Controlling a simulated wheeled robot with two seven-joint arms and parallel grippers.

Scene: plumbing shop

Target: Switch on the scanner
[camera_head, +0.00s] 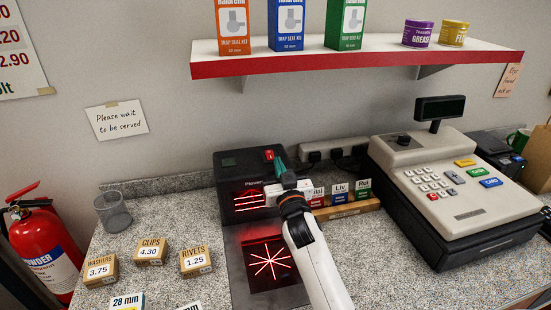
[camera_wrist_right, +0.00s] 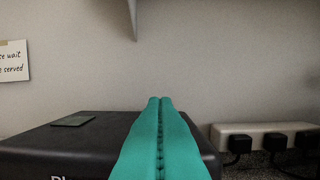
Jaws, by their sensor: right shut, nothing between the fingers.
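The scanner (camera_head: 234,172) is a black box at the back of the counter, left of the cash register. Red lines glow on its front face, and a red star pattern glows on the dark plate (camera_head: 262,284) below it. A small red switch (camera_head: 269,155) shows on its top right. My right gripper (camera_head: 279,166) has green fingers, shut with nothing between them, close beside the switch; I cannot tell whether they touch. In the right wrist view the shut fingers (camera_wrist_right: 161,125) point forward by the scanner's right side (camera_wrist_right: 40,145), and no red switch shows. My left gripper is out of view.
A cash register (camera_head: 440,190) stands to the right. A power strip (camera_head: 335,147) with black plugs lies behind, and a small label rack (camera_head: 345,208) stands right of the scanner. A red-edged shelf (camera_head: 350,64) hangs above. Price boxes (camera_head: 150,252) and a mesh cup (camera_head: 112,212) stand left.

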